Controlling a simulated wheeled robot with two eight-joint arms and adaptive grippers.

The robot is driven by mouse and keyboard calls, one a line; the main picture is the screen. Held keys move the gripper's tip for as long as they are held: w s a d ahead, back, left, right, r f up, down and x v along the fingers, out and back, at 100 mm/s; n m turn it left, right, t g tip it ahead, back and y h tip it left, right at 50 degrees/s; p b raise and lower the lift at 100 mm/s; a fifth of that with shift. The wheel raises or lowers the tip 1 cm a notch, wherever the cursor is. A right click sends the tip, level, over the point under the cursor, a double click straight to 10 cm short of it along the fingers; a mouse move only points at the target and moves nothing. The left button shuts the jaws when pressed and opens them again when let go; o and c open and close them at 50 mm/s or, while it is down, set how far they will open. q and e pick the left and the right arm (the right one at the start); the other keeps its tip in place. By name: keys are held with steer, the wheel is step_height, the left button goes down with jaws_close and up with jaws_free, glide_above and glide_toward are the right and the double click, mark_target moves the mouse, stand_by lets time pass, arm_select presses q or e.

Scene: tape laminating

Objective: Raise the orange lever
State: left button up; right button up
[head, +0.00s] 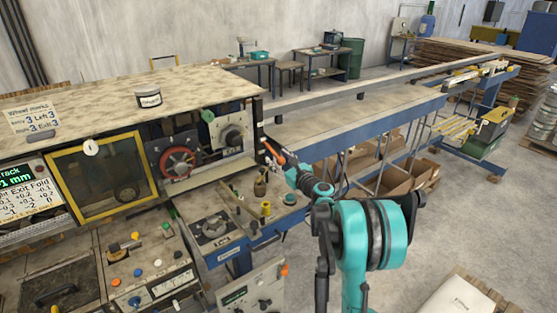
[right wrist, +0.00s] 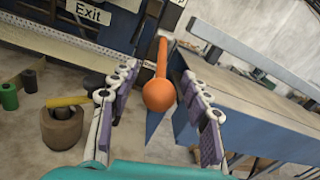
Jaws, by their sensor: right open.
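The orange lever (right wrist: 159,88) has a round knob at its near end and a shaft leading up and away from me in the right wrist view. In the head view the lever (head: 271,151) is small, at the right end of the machine. My right gripper (right wrist: 157,72) is open, with one finger on each side of the lever. I see gaps on both sides of the knob, so the fingers do not appear closed on it. In the head view the right gripper (head: 286,163) is beside the lever, partly hidden by its own arm. My left gripper is not in view.
A dark panel with an "Exit" sign (right wrist: 89,12) is left of the lever. A brown pot (right wrist: 62,127) and a green spool (right wrist: 9,97) stand on the bench at left. A long blue-sided conveyor table (head: 400,110) extends right. Control panels (head: 150,260) fill the lower left.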

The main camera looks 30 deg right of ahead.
steer(key=shift+w, duration=0.1)
jaws_close()
stand_by(0.5)
